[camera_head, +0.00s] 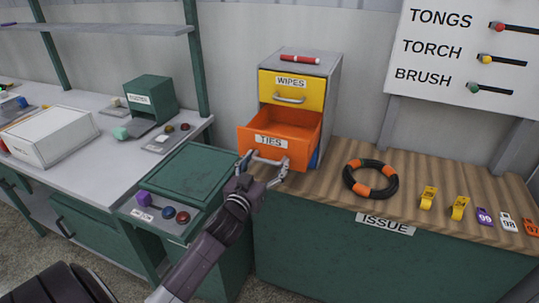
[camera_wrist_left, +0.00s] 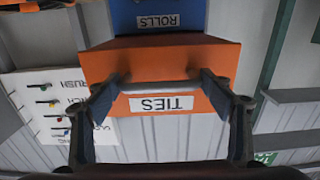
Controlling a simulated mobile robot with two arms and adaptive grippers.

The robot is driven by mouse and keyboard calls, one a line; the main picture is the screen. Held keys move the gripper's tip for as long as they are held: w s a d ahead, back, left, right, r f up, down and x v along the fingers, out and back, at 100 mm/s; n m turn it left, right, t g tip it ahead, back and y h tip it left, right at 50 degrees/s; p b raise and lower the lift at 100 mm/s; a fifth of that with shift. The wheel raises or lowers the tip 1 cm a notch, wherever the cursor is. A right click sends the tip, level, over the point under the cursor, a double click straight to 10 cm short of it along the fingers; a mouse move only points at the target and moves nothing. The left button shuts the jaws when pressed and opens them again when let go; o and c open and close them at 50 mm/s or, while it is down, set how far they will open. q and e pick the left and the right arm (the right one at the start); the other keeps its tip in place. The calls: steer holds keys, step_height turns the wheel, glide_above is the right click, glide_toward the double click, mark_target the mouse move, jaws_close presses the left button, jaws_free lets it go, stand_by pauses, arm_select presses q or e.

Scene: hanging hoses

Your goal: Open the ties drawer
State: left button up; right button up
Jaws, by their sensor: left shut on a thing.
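The orange drawer labelled TIES (camera_head: 280,128) stands pulled out of the small grey cabinet (camera_head: 330,80), and its open inside shows. Its pale bar handle (camera_head: 268,160) is on the front, below the label. My left gripper (camera_head: 264,165) is shut on this handle, with a finger at each end of it. The left wrist view shows the drawer front upside down (camera_wrist_left: 205,70), with the handle (camera_wrist_left: 160,87) between the two fingers (camera_wrist_left: 158,95). My right gripper is in neither view.
The yellow WIPES drawer (camera_head: 292,92) above is shut, with a red marker (camera_head: 300,59) on the cabinet top. The blue ROLLS drawer (camera_wrist_left: 158,15) is below. A black and orange hose ring (camera_head: 370,180) and yellow tags (camera_head: 428,197) lie on the wooden counter (camera_head: 325,190).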

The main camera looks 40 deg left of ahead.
arm_select(q)
steer(key=shift+s, duration=0.6)
steer(key=o, duration=1.4)
steer(key=v, duration=1.2)
